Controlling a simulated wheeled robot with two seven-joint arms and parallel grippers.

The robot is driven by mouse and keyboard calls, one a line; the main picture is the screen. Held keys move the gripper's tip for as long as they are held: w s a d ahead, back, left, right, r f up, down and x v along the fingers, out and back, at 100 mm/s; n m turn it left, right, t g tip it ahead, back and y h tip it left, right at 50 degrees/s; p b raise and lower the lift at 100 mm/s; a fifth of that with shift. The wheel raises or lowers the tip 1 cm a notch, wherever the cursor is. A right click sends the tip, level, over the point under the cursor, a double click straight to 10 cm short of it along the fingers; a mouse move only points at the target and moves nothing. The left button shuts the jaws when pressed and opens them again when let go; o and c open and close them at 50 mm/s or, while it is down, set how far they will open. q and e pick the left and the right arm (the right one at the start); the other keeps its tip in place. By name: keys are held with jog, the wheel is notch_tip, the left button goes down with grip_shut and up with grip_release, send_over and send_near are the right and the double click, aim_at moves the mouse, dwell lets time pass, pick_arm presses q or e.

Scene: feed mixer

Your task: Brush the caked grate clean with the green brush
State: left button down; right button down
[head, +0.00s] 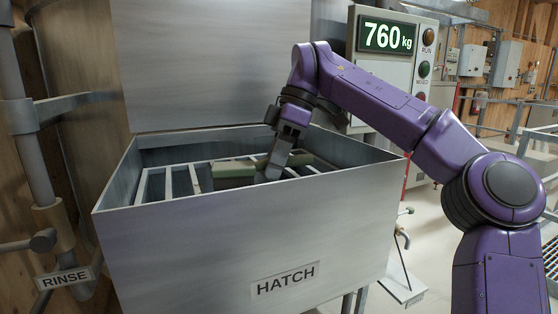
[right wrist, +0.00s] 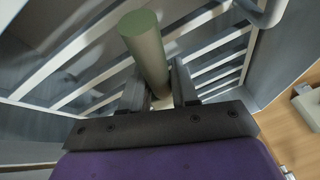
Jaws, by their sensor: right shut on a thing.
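The grate (head: 192,180) of pale parallel bars lies inside the open steel hatch box (head: 250,225). The grate also shows in the right wrist view (right wrist: 85,65). My right gripper (head: 272,168) reaches down into the box over the grate. It is shut on the green brush (head: 233,174), whose round green handle (right wrist: 145,48) stands between the two fingers in the right wrist view. The brush is low over the bars, but I cannot tell whether its bristles touch them. Caking on the grate cannot be made out clearly. My left gripper is out of view.
The box has raised walls on all sides, with an upright steel panel (head: 215,65) behind. A display reading 760 kg (head: 387,37) stands at the back right. A pipe with a RINSE label (head: 66,278) is at the left.

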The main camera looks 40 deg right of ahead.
jog(key=shift+w+d+r+p, duration=0.1)
jog(key=shift+w+r+p, duration=0.05)
jog(key=shift+w+p, duration=0.25)
jog(key=w+p, duration=0.2)
jog(key=w, duration=0.1)
jog(key=w+d+p, duration=0.1)
jog(key=w, duration=0.1)
jog(key=shift+f, duration=0.3)
notch_tip(320, 180, up, 11)
jog(key=p, duration=1)
jog(key=shift+d, duration=0.1)
